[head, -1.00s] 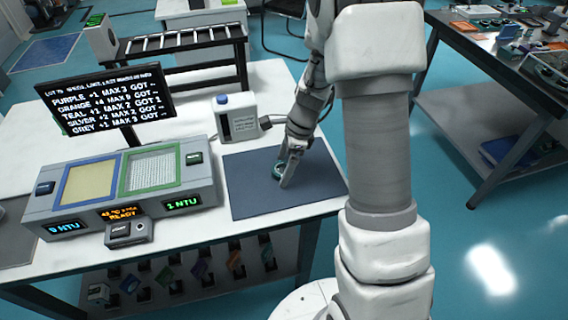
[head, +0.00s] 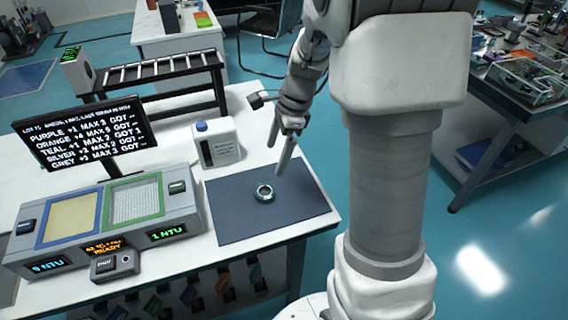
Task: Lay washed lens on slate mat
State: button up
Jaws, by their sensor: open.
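A small round lens with a teal and silver ring (head: 264,192) lies flat on the dark slate mat (head: 236,222), near the middle. My gripper (head: 282,168) is open and empty, above the mat and up and to the right of the lens. Its fingers point down and do not touch the lens.
A washing station with a yellow bath (head: 72,218) and a green-framed mesh bath (head: 133,200) stands left of the mat. A white bottle (head: 216,143) stands behind the mat. A black text screen (head: 84,132) and a dark rack (head: 160,72) stand farther back.

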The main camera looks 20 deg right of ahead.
jog(key=s+a+r+n+t+h, duration=0.1)
jog(key=s+r+n+t, duration=0.1)
jog(key=s+r+n, duration=0.5)
jog(key=s+a+r+n+t+h, duration=0.1)
jog(key=s+r+n, duration=0.5)
jog(key=s+n, duration=0.6)
jog(key=shift+a+r+t+h, duration=0.4)
jog(key=shift+a+t, duration=0.2)
jog(key=shift+t, duration=0.3)
jog(key=shift+r, duration=0.25)
